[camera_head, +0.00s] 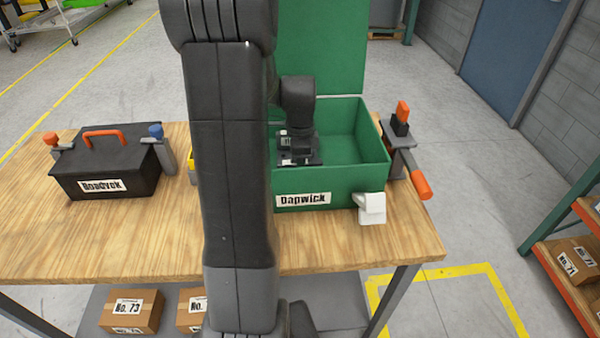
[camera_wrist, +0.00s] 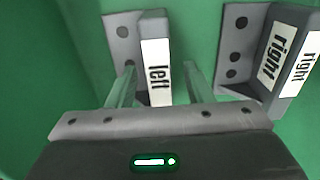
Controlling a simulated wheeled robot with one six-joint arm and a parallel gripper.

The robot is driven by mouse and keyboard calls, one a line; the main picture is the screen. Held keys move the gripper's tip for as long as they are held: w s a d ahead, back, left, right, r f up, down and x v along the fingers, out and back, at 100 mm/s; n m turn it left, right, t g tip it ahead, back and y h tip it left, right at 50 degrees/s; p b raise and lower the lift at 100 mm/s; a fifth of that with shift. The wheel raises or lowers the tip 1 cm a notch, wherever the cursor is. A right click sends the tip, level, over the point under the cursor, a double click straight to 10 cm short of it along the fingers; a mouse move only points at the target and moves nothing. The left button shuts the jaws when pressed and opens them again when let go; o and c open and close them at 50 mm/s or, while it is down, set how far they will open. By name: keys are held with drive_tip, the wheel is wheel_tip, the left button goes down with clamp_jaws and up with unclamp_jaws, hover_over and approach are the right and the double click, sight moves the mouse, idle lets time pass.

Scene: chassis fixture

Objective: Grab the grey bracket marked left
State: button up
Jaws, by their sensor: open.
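The grey bracket marked left (camera_wrist: 155,65) is inside the green box, in the upper middle of the wrist view, with its white label facing me. My gripper (camera_wrist: 157,82) is open, with one finger on each side of the left bracket's upright part; I cannot tell whether they touch it. A second grey bracket, marked right (camera_wrist: 272,60), is beside it at the right. In the head view my gripper (camera_head: 299,160) is down inside the open green box labelled Dapwick (camera_head: 330,180); the brackets are hidden there.
The box's green lid (camera_head: 320,45) stands open at the back. A black toolbox (camera_head: 105,165) is at the left of the wooden table (camera_head: 130,235). An orange-handled clamp (camera_head: 405,155) is at the box's right, and a white latch (camera_head: 371,208) is on its front.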

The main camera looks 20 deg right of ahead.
clamp_jaws()
drive_tip(key=shift+r, duration=0.15)
